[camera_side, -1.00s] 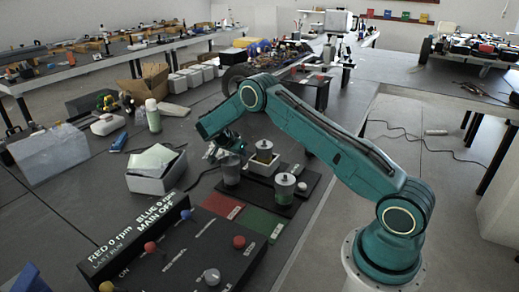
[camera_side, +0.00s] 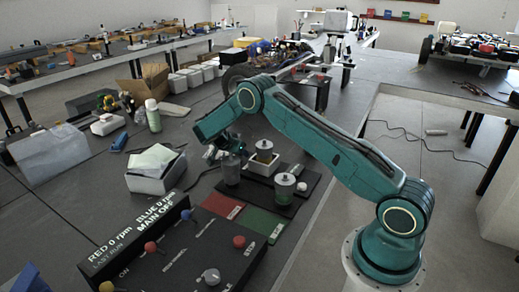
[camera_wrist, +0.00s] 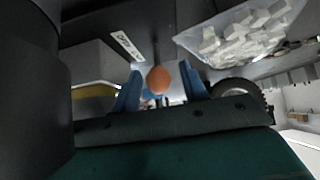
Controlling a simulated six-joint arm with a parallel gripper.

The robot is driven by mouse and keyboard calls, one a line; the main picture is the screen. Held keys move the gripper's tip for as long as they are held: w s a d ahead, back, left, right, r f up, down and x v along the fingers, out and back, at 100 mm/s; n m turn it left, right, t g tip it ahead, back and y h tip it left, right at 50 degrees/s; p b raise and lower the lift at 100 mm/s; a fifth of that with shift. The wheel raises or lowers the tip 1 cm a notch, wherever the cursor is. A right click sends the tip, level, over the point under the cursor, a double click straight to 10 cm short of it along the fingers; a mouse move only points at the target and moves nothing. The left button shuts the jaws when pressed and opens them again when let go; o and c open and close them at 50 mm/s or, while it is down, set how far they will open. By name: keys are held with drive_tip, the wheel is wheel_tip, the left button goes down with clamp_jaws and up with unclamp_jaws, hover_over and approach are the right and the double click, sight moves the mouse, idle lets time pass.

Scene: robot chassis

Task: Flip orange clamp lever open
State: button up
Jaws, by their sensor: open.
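My gripper (camera_wrist: 163,84) shows two blue fingers in the wrist view. They are apart, with a rounded orange knob (camera_wrist: 159,80) between them in the picture. The knob looks like the end of the orange clamp lever; the rest of the lever is hidden or too small to tell. I cannot tell whether either finger touches it. In the side view my gripper (camera_side: 226,144) points down just behind a grey cylinder on the black base, and the lever cannot be made out there.
Grey cylinders (camera_side: 284,188) stand on a black base (camera_side: 262,190), with a white square holder (camera_side: 262,165) around one. A white box (camera_side: 156,178) is to the left. A control panel (camera_side: 185,250) is in front. A clear bag of white pieces (camera_wrist: 240,32) is in the wrist view.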

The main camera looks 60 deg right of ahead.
drive_tip(key=v, duration=1.3)
drive_tip(key=shift+r, duration=0.15)
drive_tip(key=shift+a+r, duration=0.1)
drive_tip(key=shift+a, duration=0.05)
drive_tip(key=s+a+r+n+t+y, duration=0.2)
drive_tip(key=s+a+r+n, duration=0.25)
drive_tip(key=s+r, duration=0.4)
drive_tip(key=s+a+r+n+t+y, duration=0.2)
drive_tip(key=s+a+r+n+y, duration=0.25)
drive_tip(key=r, duration=0.65)
drive_tip(key=s+a+n+y, duration=0.1)
drive_tip(key=s+a+n, duration=0.3)
drive_tip(key=s, duration=0.8)
drive_tip(key=s+a+n+t+y, duration=0.1)
drive_tip(key=s+a+n, duration=0.4)
drive_tip(key=s, duration=0.7)
drive_tip(key=shift+s+a+t, duration=0.3)
drive_tip(key=shift+s, duration=0.05)
